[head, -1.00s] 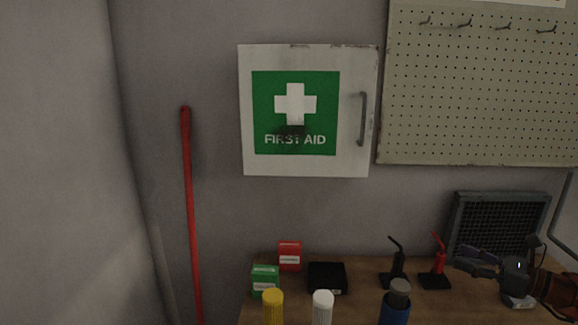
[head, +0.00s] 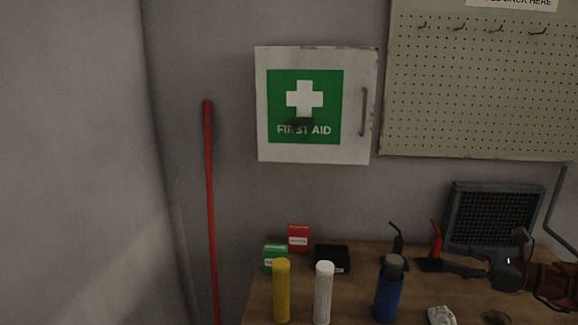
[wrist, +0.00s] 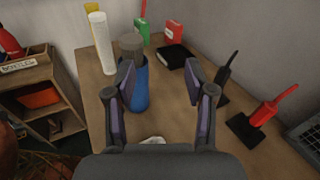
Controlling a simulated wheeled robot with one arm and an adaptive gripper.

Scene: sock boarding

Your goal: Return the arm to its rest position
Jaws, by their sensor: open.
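My gripper (head: 478,265) is at the right of the head view, above the wooden table (head: 262,300), pointing left. In the wrist view my gripper (wrist: 158,88) is open, with its two dark fingers spread and nothing between them. A blue cylinder with a grey cap (head: 388,295) stands on the table to the left of my gripper. In the wrist view this blue cylinder (wrist: 140,88) shows partly behind the left finger; I cannot tell whether they touch.
A white cylinder (head: 323,295) and a yellow one (head: 281,292) stand further left. Red (head: 298,238) and green (head: 275,257) boxes, a black box (head: 332,258), black (head: 397,247) and red (head: 434,247) handled stands and a grey grille (head: 495,215) are behind. A small white object (head: 441,315) lies at the front.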

